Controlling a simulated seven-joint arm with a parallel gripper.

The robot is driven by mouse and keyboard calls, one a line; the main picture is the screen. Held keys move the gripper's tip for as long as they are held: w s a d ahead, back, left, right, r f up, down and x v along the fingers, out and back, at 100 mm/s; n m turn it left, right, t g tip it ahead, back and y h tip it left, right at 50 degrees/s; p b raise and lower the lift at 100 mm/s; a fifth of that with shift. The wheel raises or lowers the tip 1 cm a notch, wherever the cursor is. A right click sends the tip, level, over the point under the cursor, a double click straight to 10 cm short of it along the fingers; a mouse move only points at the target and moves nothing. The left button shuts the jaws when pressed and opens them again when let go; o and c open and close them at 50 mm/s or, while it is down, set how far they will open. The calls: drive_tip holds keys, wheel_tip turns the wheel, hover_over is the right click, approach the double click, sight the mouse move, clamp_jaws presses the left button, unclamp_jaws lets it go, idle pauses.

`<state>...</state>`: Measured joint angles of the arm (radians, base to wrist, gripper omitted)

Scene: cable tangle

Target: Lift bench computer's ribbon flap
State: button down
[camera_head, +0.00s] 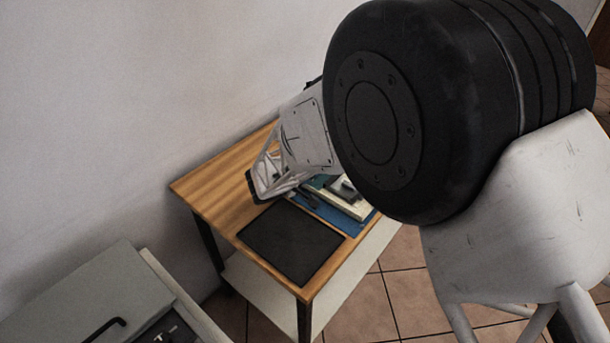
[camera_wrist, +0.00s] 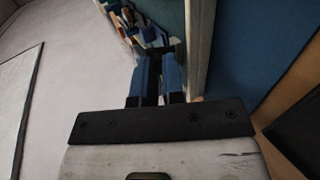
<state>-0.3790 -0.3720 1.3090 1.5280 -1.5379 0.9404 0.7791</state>
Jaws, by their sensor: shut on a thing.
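The bench computer (camera_head: 354,207) is a pale, open-looking unit with dark parts on top. It lies on a blue mat on the wooden table, partly hidden by my arm in the head view. In the wrist view its pale side wall (camera_wrist: 197,45) runs upward beside my fingers, with small blue, white and reddish parts (camera_wrist: 143,30) beyond. My gripper (camera_wrist: 157,62), with blue finger pads, is shut on a narrow dark piece between them, which appears to be the ribbon flap. The flap's outline and angle are mostly hidden.
A black pad (camera_head: 290,243) lies flat at the front of the wooden table (camera_head: 215,192). The blue mat (camera_wrist: 245,50) fills the right of the wrist view. A grey cabinet (camera_head: 90,290) stands at lower left. A white wall rises behind the table.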

idle(0.4)
drive_tip(key=c, duration=1.2)
unclamp_jaws()
drive_tip(key=shift+w+d+r+g+y, duration=0.15)
drive_tip(key=shift+w+g+y, duration=0.05)
drive_tip(key=shift+g+y, duration=0.5)
drive_tip(key=shift+w+d+r+g+y, duration=0.1)
drive_tip(key=shift+w+d+g+y, duration=0.1)
drive_tip(key=shift+g+y, duration=0.4)
drive_tip(key=shift+w+d+r+g+y, duration=0.1)
drive_tip(key=shift+w+d+g+y, duration=0.1)
drive_tip(key=shift+g+y, duration=0.4)
drive_tip(key=shift+d+g+y, duration=0.1)
drive_tip(key=shift+g+y, duration=0.3)
